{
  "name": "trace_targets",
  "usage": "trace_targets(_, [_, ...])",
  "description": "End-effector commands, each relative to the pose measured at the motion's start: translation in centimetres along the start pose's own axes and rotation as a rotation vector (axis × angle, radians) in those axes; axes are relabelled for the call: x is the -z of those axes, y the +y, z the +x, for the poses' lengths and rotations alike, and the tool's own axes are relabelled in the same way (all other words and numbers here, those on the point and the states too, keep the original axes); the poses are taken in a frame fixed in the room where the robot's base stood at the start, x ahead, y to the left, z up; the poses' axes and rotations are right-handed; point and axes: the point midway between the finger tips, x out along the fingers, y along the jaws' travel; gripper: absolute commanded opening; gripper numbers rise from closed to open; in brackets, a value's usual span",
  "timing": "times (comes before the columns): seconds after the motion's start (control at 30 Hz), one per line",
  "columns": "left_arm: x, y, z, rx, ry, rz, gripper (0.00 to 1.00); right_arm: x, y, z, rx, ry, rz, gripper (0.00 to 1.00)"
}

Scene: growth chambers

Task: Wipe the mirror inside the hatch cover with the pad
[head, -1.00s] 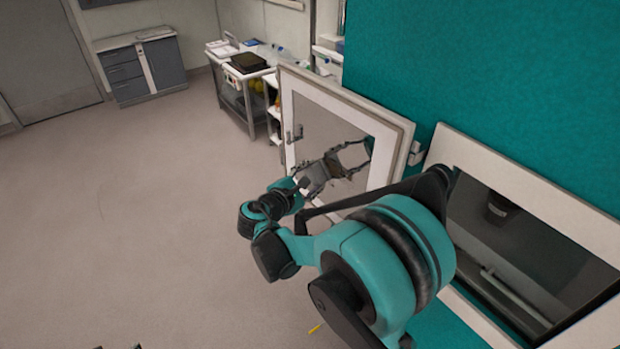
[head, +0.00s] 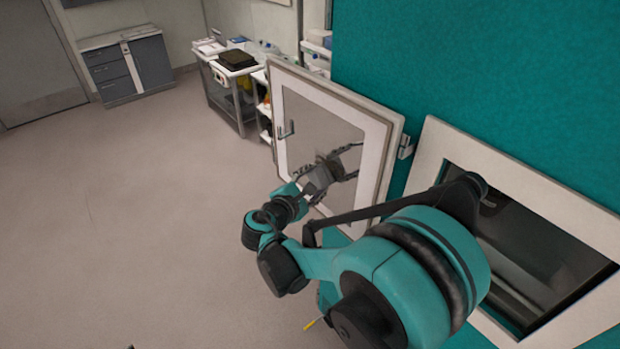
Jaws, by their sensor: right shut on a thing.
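The hatch cover (head: 382,185) stands swung open, with a white frame and a grey mirror (head: 318,130) on its inner face. My right arm crosses in front of its lower part. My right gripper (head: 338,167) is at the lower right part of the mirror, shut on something. The pad is too small and dark to make out between the fingers, and I cannot tell whether it touches the glass. Part of what shows there may be the gripper's reflection. My left gripper is out of view.
The open hatch (head: 535,265) with its white frame is to the right, in the teal wall (head: 470,70). A cart (head: 232,88) with items and a grey cabinet (head: 128,70) stand at the back. The floor (head: 120,220) at left is clear.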

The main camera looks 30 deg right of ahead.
Motion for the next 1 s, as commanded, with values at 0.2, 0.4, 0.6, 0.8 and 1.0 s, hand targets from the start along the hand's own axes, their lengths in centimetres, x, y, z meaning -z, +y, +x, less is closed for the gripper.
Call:
trace_targets(0.2, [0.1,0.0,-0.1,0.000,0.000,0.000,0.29,-1.5,-1.4,-0.6,0.002,-0.003,0.000,0.28])
trace_targets(0.4, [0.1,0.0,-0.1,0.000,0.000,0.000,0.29,-2.0,-2.0,-0.8,0.002,-0.004,0.000,0.28])
trace_targets(0.6, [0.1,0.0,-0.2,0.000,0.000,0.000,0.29,-3.0,-2.9,-1.3,0.002,-0.004,0.000,0.28])
trace_targets(0.8, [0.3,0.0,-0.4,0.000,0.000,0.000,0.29,-4.2,-4.0,-1.9,0.002,-0.004,0.000,0.28])
trace_targets(1.0, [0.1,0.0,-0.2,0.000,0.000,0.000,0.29,-4.2,-4.3,-2.2,0.002,-0.004,0.000,0.28])
